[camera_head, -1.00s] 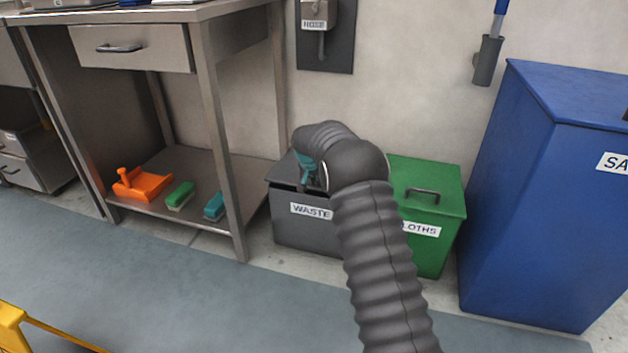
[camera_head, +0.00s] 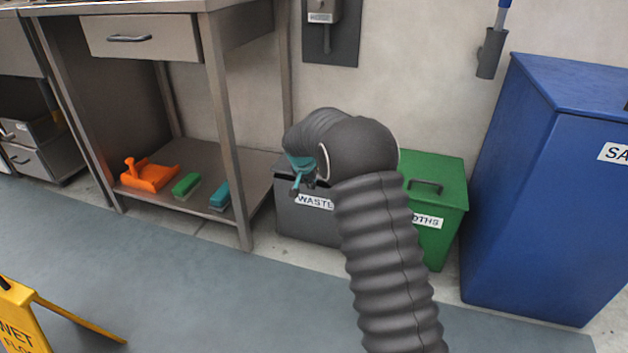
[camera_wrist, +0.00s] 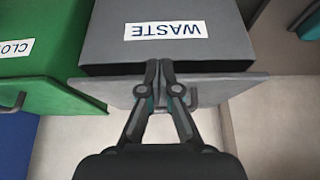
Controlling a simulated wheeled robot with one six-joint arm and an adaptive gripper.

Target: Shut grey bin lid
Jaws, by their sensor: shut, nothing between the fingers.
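The grey bin (camera_head: 298,220) with its WASTE label stands by the wall, left of the green bin. Its grey lid (camera_wrist: 235,88) shows in the wrist view, with a dark band between it and the bin's labelled front; the lid looks slightly raised, but how far I cannot tell. My arm hides most of the lid in the head view. My gripper (camera_wrist: 158,65) is shut and empty. Its fingertips are in front of the lid's edge, over the dark band in the picture; contact cannot be told. The lid handle (camera_wrist: 192,98) is partly behind the fingers.
The green bin (camera_head: 438,195) is close on the right, with a tall blue bin (camera_head: 535,190) beyond. A steel table (camera_head: 230,130) stands left, its lower shelf holding brushes and an orange dustpan (camera_head: 150,175). A yellow sign (camera_head: 18,320) is at lower left. The floor between is clear.

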